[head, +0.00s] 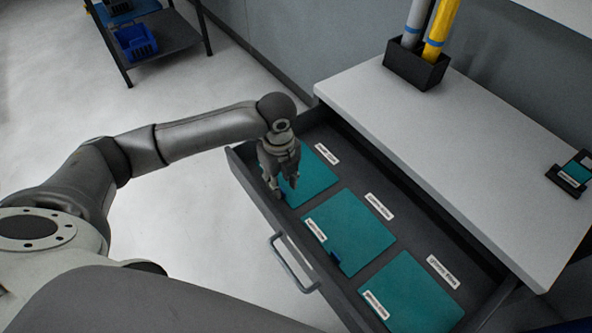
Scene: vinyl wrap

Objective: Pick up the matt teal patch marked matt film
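Three flat teal patches lie in a row in an open dark drawer (257,193). The far-left patch (316,178) has a white label (327,153) beside it, and my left gripper covers part of it. The label's print is too small to read surely. The middle patch (356,232) and the near patch (424,294) carry white labels too. My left gripper (282,190) points down at the left edge of the far-left patch, its fingers apart on either side of a small blue tab. Whether they touch it is unclear. My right gripper is out of view.
A pale worktop (420,130) stands behind the drawer, with a black holder (416,70) of grey and yellow rolls. A small dark stand (570,174) with a teal sample sits at its right. The drawer handle (292,264) sticks out in front. A shelf with blue bins (135,42) stands far left.

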